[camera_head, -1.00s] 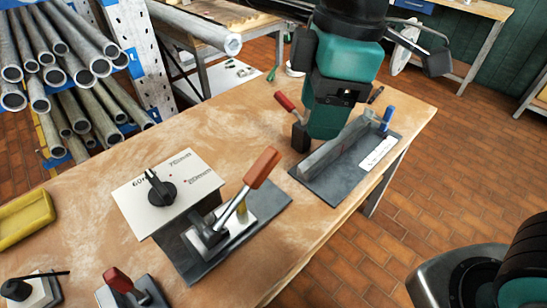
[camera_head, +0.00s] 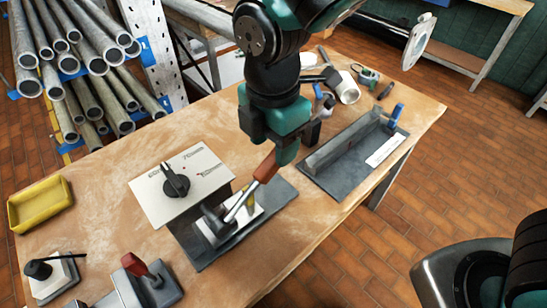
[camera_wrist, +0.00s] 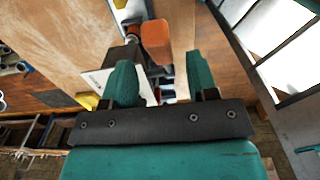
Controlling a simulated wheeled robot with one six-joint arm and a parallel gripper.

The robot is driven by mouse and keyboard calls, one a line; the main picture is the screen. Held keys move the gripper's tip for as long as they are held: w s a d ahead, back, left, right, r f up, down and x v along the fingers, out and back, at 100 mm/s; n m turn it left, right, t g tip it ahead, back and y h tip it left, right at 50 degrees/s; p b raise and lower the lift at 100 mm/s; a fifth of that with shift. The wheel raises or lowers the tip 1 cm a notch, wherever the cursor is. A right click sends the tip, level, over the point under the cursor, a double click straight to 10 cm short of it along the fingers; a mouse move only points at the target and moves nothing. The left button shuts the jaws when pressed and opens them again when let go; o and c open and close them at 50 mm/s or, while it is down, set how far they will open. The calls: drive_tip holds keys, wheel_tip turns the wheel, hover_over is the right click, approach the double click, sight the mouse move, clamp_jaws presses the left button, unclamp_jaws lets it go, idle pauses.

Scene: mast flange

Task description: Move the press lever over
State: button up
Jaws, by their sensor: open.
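The press lever has an orange-brown handle (camera_head: 266,166) on a silver shaft. It leans up and to the right from its base on a dark plate (camera_head: 195,254), beside a white-topped selector box (camera_head: 205,184). My gripper (camera_head: 279,158) is right at the handle's upper end, jaws pointing down and partly covering it in the head view. In the wrist view, the handle's end (camera_wrist: 156,42) shows between the two open green fingers (camera_wrist: 161,68), near their tips. The fingers are not closed on it. Whether either finger touches it, I cannot tell.
A grey channel fixture (camera_head: 350,150) with a blue handle stands on the right of the bench. A red-handled clamp (camera_head: 150,280) and a yellow tray (camera_head: 40,203) are at the front left. Tools and a white cup (camera_head: 346,88) lie behind my arm.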

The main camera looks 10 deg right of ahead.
sight(273, 156)
wheel_tip(273, 156, down, 6)
drive_tip(key=shift+r+p, duration=0.15)
drive_tip(key=shift+p, duration=0.2)
clamp_jaws()
